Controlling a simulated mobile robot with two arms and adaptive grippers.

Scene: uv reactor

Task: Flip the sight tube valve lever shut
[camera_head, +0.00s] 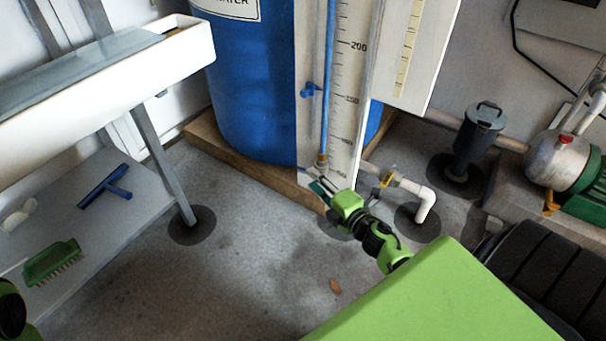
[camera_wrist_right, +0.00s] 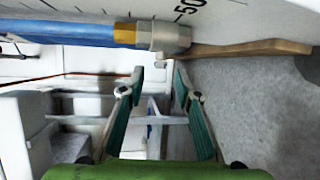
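The sight tube (camera_head: 328,90) is a blue tube on a white scale board (camera_head: 346,110). A brass-coloured fitting (camera_head: 321,160) sits at its lower end. In the right wrist view, the blue tube (camera_wrist_right: 60,33) ends in a yellow and grey fitting (camera_wrist_right: 152,35). A brown bar (camera_wrist_right: 255,48) shows just right of that; I cannot tell whether it is the lever. My right gripper (camera_head: 318,185) is just below the fitting. In the right wrist view, its green fingers (camera_wrist_right: 159,74) are apart with nothing between them. My left gripper is out of view.
The blue tank (camera_head: 250,90) stands on a wooden base (camera_head: 240,160) behind the board. A white pipe with a yellow-handled valve (camera_head: 387,177) is right of my gripper. A pump (camera_head: 565,160) is at right, a sink bench (camera_head: 110,80) at left.

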